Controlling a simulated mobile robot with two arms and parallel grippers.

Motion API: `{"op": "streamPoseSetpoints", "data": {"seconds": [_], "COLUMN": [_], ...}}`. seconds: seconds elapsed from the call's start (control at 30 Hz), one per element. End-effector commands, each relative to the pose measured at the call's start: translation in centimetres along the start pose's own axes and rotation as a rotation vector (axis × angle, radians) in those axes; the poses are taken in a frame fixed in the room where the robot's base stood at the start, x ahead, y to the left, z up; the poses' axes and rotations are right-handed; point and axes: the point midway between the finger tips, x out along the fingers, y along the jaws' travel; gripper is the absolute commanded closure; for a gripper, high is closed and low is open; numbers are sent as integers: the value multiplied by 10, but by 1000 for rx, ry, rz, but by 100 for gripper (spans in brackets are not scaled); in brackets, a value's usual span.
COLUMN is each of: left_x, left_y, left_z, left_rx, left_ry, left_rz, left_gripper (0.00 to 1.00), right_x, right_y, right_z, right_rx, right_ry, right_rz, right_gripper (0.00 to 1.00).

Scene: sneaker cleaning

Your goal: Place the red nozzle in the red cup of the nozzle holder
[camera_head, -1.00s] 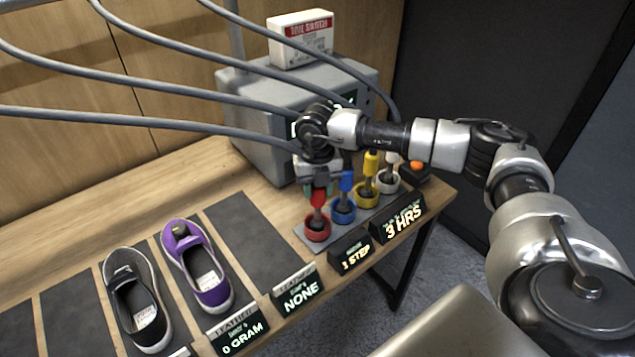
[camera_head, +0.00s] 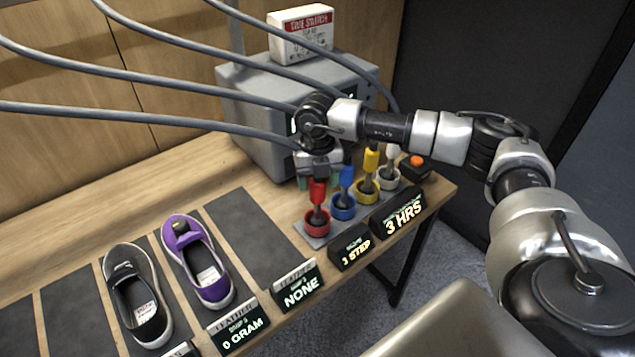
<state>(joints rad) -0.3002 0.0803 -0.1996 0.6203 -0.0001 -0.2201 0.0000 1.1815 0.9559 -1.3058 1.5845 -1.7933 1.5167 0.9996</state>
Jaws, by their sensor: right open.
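The red nozzle (camera_head: 318,191) stands upright with its lower end in the red cup (camera_head: 317,226) of the nozzle holder (camera_head: 307,236). The cup is the leftmost in the holder's row. My right gripper (camera_head: 319,181) is open, just above and behind the top of the red nozzle. Its fingers are partly hidden by the wrist and the nozzle, and I cannot tell whether they touch it. My left gripper is not in view.
Blue (camera_head: 345,186), yellow (camera_head: 370,169) and white nozzles stand in matching cups to the right. A grey machine (camera_head: 257,100) with hoses stands behind. Black signs (camera_head: 398,213) line the front edge. Purple (camera_head: 199,262) and black shoes (camera_head: 138,296) lie on dark mats at left.

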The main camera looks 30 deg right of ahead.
Motion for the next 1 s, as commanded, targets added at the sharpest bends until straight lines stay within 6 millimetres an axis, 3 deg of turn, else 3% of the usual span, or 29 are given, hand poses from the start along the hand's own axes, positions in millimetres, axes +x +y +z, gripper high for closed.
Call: {"op": "streamPoseSetpoints", "data": {"seconds": [0.3,0.5,0.7,1.0], "left_x": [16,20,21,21], "left_y": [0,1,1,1], "left_z": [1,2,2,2], "left_rx": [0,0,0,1], "left_ry": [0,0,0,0], "left_rz": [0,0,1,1], "left_gripper": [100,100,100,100], "right_x": [-66,-97,-108,-108], "right_y": [0,0,0,0], "right_z": [1,0,0,0], "right_rx": [0,0,-1,0], "right_ry": [-5,-1,1,1], "right_rz": [3,1,0,0], "right_gripper": [37,37,37,37]}}
